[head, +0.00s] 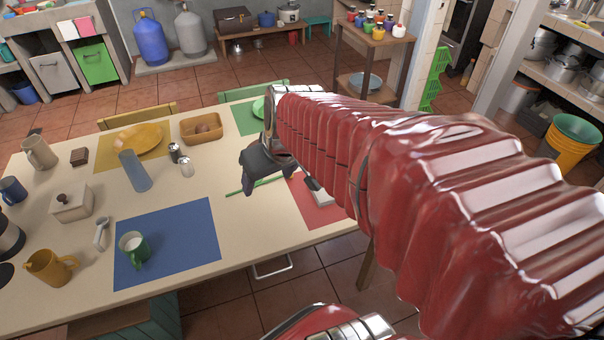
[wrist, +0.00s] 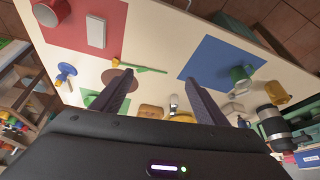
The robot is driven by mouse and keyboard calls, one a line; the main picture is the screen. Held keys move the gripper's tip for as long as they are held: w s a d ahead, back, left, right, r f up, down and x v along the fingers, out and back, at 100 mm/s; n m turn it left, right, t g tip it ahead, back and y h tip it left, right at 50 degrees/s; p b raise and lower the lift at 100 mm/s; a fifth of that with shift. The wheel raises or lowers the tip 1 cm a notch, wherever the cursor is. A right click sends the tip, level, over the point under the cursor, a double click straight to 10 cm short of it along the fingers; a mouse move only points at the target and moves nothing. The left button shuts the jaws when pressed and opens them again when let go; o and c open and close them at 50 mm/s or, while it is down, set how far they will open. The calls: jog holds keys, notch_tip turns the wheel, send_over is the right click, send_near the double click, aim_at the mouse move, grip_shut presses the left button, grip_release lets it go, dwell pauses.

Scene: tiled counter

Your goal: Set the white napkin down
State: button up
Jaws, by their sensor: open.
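The white napkin (wrist: 96,31) lies flat as a small folded rectangle on the red placemat (wrist: 75,38) in the wrist view. In the head view only part of the napkin (head: 324,198) shows on the red placemat (head: 318,216), and my arm covers the rest. My gripper (wrist: 155,82) is open, with nothing seen between its two dark fingers. In the head view my gripper (head: 262,166) is over the table, to the left of the red placemat and apart from the napkin.
A green stick-like utensil (head: 240,188) lies near my gripper. The blue placemat (head: 165,240) holds a green mug (head: 134,248). A wooden tray (head: 202,129), a glass (head: 134,170) and a yellow plate (head: 139,138) stand further left.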

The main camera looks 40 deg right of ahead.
jog(key=w+d+f+m, duration=0.1)
jog(key=d+f, duration=0.5)
jog(key=d, duration=0.4)
jog(key=w+d+f+m+h, duration=0.1)
jog(key=d+f, duration=0.5)
jog(key=d, duration=0.5)
jog(key=shift+f+g, duration=0.35)
jog(key=shift+g, duration=0.05)
jog(key=shift+w+d, duration=0.1)
jog(key=shift+w, duration=0.05)
send_over(322, 190)
jog(key=s, duration=0.2)
jog(key=shift+a+f, duration=0.2)
jog(key=shift+f, duration=3.75)
jog(key=shift+x, duration=2.6)
jog(key=shift+a, duration=0.1)
jog(key=shift+c, duration=0.4)
